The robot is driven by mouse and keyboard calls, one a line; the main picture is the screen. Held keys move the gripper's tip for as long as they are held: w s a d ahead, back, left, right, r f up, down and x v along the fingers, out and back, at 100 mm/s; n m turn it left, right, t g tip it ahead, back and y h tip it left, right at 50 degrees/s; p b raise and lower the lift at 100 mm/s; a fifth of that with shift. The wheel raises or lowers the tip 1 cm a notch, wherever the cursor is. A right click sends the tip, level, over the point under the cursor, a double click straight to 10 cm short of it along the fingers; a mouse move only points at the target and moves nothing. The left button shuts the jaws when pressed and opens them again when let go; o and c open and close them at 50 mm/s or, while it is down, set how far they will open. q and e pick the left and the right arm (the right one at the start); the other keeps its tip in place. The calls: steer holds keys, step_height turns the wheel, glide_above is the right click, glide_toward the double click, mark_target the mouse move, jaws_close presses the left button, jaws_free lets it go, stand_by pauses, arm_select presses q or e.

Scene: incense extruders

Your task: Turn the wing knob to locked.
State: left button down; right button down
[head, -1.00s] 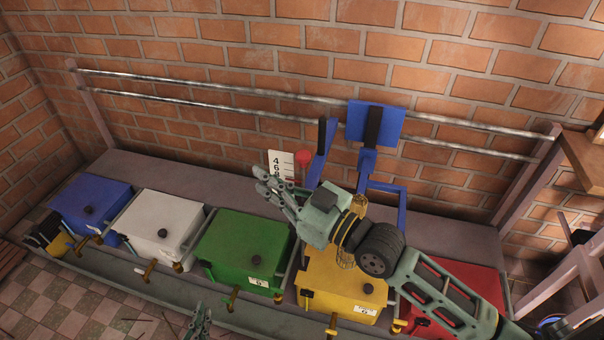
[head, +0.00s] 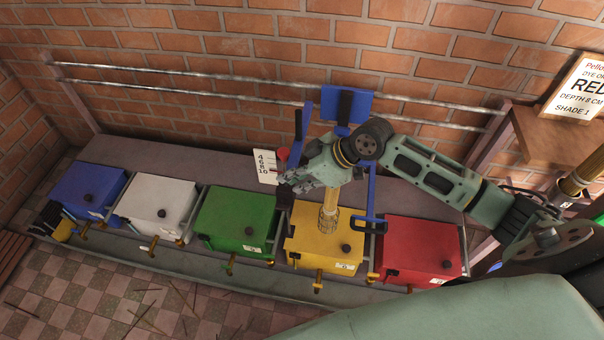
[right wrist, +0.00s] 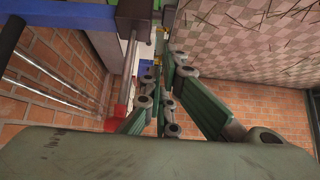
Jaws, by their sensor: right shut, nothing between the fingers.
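A red knob-like part (head: 283,154) stands on the blue frame beside a white scale card (head: 264,166) reading 4, 6, 8, 10. I cannot tell whether it has wings or which way it is turned. My right gripper (head: 284,183) is shut and empty, its fingers pointing left just below the red part. I cannot tell whether they touch it. In the right wrist view, the red part (right wrist: 121,112) shows left of the closed fingers (right wrist: 164,72). My left gripper is out of view.
Blue (head: 92,190), white (head: 158,205), green (head: 236,218), yellow (head: 318,240) and red (head: 420,245) boxes line a low bench. Metal rails (head: 200,90) run along the brick wall. A sign (head: 580,88) stands on a wooden shelf at right.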

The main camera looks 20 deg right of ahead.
mark_target(287, 205)
steer(key=x, duration=0.4)
step_height(287, 205, down, 3)
steer(key=shift+w+a+f, duration=0.1)
steer(key=shift+a+f, duration=0.05)
steer(key=shift+f, duration=0.65)
steer(key=shift+d+f+b, duration=0.25)
steer(key=shift+f+b, duration=0.05)
steer(key=shift+f, duration=0.25)
steer(key=shift+s+r, duration=0.15)
steer(key=shift+s, duration=0.1)
